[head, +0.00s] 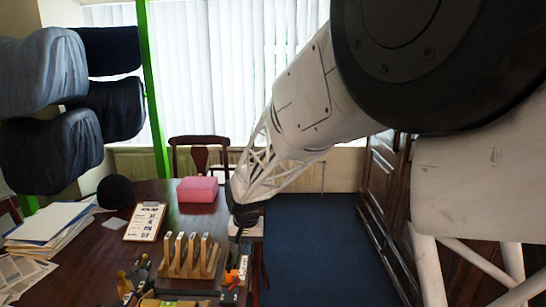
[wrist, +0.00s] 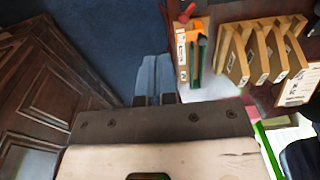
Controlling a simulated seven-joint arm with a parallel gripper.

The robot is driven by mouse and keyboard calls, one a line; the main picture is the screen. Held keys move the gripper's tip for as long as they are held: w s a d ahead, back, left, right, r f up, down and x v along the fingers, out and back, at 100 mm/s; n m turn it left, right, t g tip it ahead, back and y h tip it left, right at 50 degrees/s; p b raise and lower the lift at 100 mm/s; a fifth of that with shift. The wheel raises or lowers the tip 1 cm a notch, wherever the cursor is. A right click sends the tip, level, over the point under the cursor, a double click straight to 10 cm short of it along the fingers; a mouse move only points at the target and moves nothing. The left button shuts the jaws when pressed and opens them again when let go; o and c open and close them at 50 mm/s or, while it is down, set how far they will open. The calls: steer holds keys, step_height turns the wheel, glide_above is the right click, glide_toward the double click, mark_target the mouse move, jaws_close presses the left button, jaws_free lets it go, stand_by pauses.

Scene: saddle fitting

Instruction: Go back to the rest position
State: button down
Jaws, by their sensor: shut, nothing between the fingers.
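My gripper (wrist: 153,75) shows in the wrist view with its two blue-grey fingers side by side, shut and empty, over the blue carpet. In the head view my arm reaches down from the upper right, and my gripper (head: 237,238) is small and dark at its end, near the right edge of the dark wooden table (head: 160,192). A wooden rack (head: 191,270) with several upright slats stands on the table to the left of my gripper. In the wrist view the rack (wrist: 262,50) is to the right of the fingers.
An orange-ended tray (wrist: 193,62) with dark tools lies beside the rack. A pink box (head: 197,189), a clipboard (head: 145,221), a black ball (head: 115,192) and paper stacks (head: 48,225) are on the table. Several saddle pads (head: 50,150) hang at left. Carpet (head: 325,245) is clear at right.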

steer(key=s+d+r+t, duration=0.1)
steer(key=s+d+r, duration=0.5)
steer(key=s+d, duration=0.2)
steer(key=s+d+r, duration=0.6)
steer(key=s+d, duration=0.2)
steer(key=d, duration=0.1)
steer(key=s+d, duration=0.4)
steer(key=s, duration=0.5)
steer(key=s+d+t, duration=0.1)
steer(key=s+d, duration=0.4)
steer(key=s, duration=0.5)
steer(key=shift+r, duration=0.45)
